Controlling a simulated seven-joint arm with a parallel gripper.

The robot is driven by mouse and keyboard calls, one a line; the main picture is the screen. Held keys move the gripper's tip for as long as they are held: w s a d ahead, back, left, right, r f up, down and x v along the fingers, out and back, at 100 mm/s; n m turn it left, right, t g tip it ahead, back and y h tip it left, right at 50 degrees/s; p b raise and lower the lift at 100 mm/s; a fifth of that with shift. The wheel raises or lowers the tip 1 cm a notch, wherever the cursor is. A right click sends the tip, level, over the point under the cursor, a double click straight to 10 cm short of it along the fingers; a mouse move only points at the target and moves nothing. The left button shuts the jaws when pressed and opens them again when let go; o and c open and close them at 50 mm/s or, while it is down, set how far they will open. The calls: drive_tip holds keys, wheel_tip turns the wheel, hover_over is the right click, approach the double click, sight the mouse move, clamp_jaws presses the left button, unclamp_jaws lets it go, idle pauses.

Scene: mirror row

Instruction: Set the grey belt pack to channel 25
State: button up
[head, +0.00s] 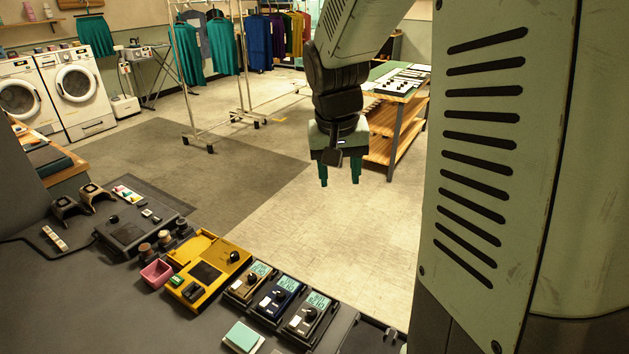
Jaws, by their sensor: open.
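The grey belt pack (305,323) lies in a dark cradle at the right end of a row of three packs on the dark table. It has a pale green display, a dark knob and a white label. The digits on its display are too small to read. A blue belt pack (274,304) and a brown belt pack (244,288) lie to its left, each with a similar display and knob. My gripper (339,177) points down with its two teal fingers apart and empty. It hangs in the air well above the table, touching nothing.
A yellow device (209,268), a pink box (156,272) and a dark console (131,234) stand left of the packs. A pale green notepad (243,337) lies in front. A dark tray (377,335) is at right. Washing machines (78,90) and clothes racks stand behind.

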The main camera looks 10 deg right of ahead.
sight(313, 310)
drive_tip(key=s+a+f+m+g+y, duration=0.1)
drive_tip(key=s+a+f+m+y, duration=0.1)
drive_tip(key=f, duration=0.7)
drive_tip(key=s+a+f+m+g+y, duration=0.1)
drive_tip(key=f+m, duration=0.4)
drive_tip(key=f, duration=0.5)
drive_tip(key=s+a+f+m+g+y, duration=0.2)
drive_tip(key=s+a+f+m, duration=0.1)
drive_tip(key=f, duration=0.7)
drive_tip(key=shift+s+f+m+y, duration=0.1)
drive_tip(key=shift+s+m+y, duration=0.3)
drive_tip(key=shift+m, duration=0.1)
drive_tip(key=shift+w, duration=0.1)
